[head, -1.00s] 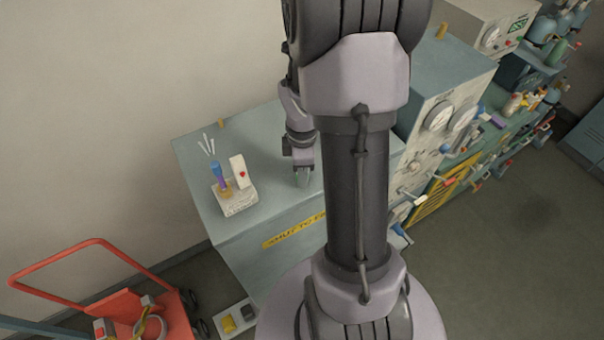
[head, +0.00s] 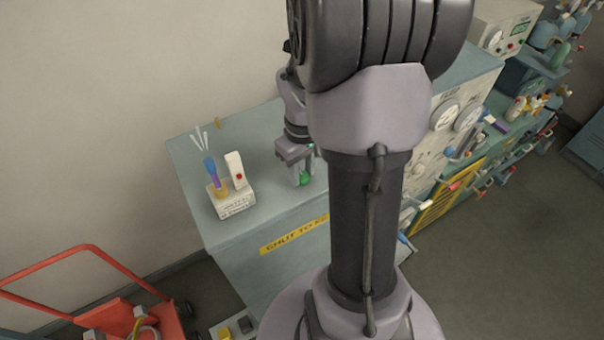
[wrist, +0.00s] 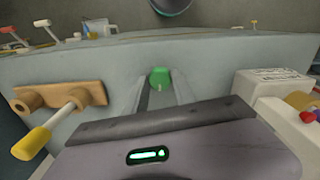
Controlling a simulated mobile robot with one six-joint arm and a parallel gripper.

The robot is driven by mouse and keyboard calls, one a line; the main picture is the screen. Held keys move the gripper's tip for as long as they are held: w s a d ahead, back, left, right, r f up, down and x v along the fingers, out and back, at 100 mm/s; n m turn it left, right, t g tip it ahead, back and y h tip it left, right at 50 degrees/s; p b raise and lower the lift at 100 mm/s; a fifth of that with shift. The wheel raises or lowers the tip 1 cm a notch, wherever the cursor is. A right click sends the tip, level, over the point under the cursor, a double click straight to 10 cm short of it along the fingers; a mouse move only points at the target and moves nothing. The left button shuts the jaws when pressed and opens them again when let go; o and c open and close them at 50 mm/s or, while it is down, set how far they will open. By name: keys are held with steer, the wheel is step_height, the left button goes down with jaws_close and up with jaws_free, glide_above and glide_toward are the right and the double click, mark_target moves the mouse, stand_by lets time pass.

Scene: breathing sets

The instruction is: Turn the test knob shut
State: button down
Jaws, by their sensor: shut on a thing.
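The test knob looks like a small green knob (head: 305,178) on the blue-grey cabinet top, partly hidden by my fingers. In the wrist view the green knob (wrist: 160,77) sits between the tips of my two fingers, with a small pale mark on its face. My gripper (head: 300,171) reaches down onto it and is shut on it. I cannot tell how far the knob is turned. The bulk of my arm hides the cabinet top to the right of it.
A white block (head: 236,207) with blue and yellow sticks and a red-dotted tab stands left of my gripper. A yellow label strip (head: 290,236) is on the cabinet front. A wooden bracket with a yellow-tipped lever (wrist: 35,143) is close by in the wrist view.

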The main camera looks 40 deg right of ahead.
steer(key=m+b, duration=0.2)
steer(key=m, duration=0.2)
steer(key=shift+m, duration=0.3)
steer(key=m+b, duration=0.2)
steer(key=m, duration=0.2)
steer(key=m+b, duration=0.2)
steer(key=m, duration=0.2)
steer(key=m+b, duration=0.2)
steer(key=m, duration=0.2)
steer(key=shift+m, duration=0.3)
steer(key=m+b, duration=0.2)
steer(key=m, duration=0.2)
steer(key=shift+m, duration=0.3)
steer(key=m+b, duration=0.2)
steer(key=m, duration=0.2)
steer(key=shift+m+b, duration=0.3)
steer(key=shift+b, duration=0.1)
steer(key=m+b, duration=0.2)
steer(key=m, duration=0.2)
steer(key=shift+m+b, duration=1.05)
steer(key=shift+m, duration=0.95)
